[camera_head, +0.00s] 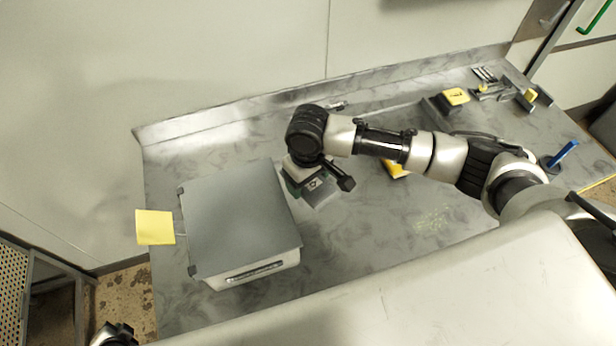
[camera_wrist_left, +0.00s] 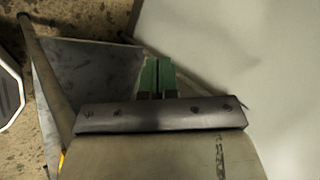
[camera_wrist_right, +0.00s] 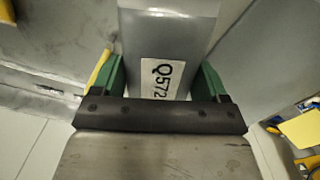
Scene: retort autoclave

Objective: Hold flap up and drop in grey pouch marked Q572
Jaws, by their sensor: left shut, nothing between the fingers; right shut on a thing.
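A grey pouch (camera_wrist_right: 172,32) with a white label reading Q572 is between the green fingers of my right gripper (camera_wrist_right: 160,80) in the right wrist view. In the head view this pouch (camera_head: 325,196) hangs at my right gripper (camera_head: 305,184), just right of a pale box (camera_head: 280,264). The box's flat grey flap (camera_head: 235,215) lies down over its top, hiding the inside. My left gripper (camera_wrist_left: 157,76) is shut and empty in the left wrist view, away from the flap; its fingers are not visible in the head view.
A yellow square (camera_head: 155,227) sticks out at the box's left side. Grey trays with yellow-labelled things (camera_head: 455,97) and a blue-handled item (camera_head: 562,153) stand at the worktop's right. A wall rises behind.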

